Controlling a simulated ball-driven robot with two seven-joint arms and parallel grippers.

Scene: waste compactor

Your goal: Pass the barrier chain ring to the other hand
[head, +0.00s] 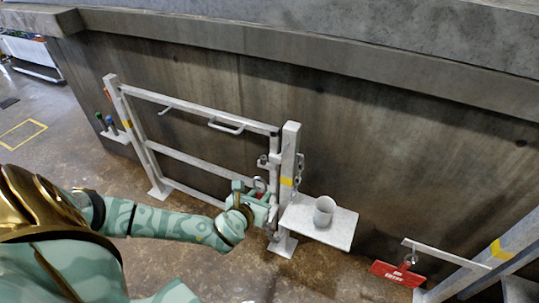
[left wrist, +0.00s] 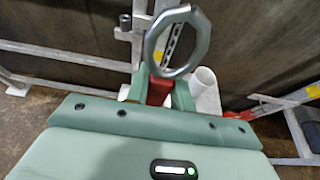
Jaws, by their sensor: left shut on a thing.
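The barrier chain ring (head: 259,183) is a grey metal ring standing up from my left gripper (head: 258,195), in front of the gate's latch post. In the left wrist view the ring (left wrist: 204,40) rises above the fingers of my left gripper (left wrist: 160,92), with a red part (left wrist: 159,91) between them. The gripper is shut on this piece. A chain (head: 298,170) hangs on the post; I cannot tell whether it joins the ring. My right gripper is not in view.
A white gate (head: 200,161) stands along the concrete wall. Right of its post (head: 288,165) is a small shelf (head: 338,232) with a white cup (head: 324,210). A red sign (head: 398,274) hangs from a bar at the lower right. The floor between shelf and sign is partly clear.

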